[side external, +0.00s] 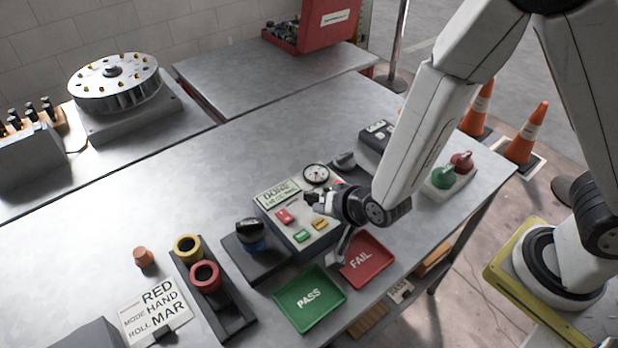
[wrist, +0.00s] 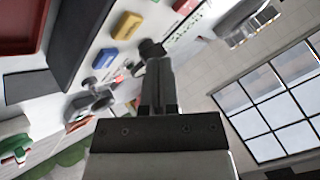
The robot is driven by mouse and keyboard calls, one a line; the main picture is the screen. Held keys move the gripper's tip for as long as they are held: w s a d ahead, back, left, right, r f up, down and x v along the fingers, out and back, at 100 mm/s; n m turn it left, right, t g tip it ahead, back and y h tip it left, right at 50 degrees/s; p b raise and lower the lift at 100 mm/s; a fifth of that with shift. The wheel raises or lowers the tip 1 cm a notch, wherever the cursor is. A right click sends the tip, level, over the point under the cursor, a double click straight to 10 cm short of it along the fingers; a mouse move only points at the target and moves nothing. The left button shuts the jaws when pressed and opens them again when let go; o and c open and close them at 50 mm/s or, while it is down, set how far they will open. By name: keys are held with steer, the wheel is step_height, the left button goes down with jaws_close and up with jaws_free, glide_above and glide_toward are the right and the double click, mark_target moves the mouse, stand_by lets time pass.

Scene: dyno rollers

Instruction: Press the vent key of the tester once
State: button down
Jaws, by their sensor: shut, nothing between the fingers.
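The tester (side external: 271,208) is a grey box on the metal bench in the side view, with a lit display (side external: 279,193) and a round dial gauge (side external: 316,174) at its back edge. Its top carries a red key (side external: 285,216), a green key (side external: 302,236) and a yellow key (side external: 320,224). I cannot read which is the vent key. My gripper (side external: 309,198) is shut and empty, with its tips over the tester between the gauge and the keys. I cannot tell if it touches anything. Its shut fingers (wrist: 153,55) also show in the wrist view.
A green PASS tray (side external: 309,299) and a red FAIL tray (side external: 367,260) lie in front. Red and green knobs (side external: 452,170) stand right.

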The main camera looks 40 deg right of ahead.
mark_target(323, 225)
steer(key=shift+r, duration=1.5)
steer(key=shift+d+r+n+g, duration=0.3)
steer(key=shift+d+r+n, duration=0.1)
steer(key=shift+d, duration=0.3)
steer(key=s+d+r+n+g, duration=0.2)
steer(key=s+d+n+g, duration=0.1)
steer(key=d, duration=0.4)
steer(key=s+d+r+n+g+h, duration=0.1)
steer(key=s+d+r+n+g, duration=0.1)
steer(key=d, duration=0.5)
steer(key=s+n+g, duration=0.1)
steer(key=s+n, duration=0.1)
steer(key=shift+s+d+r, duration=0.35)
steer(key=shift+d, duration=0.05)
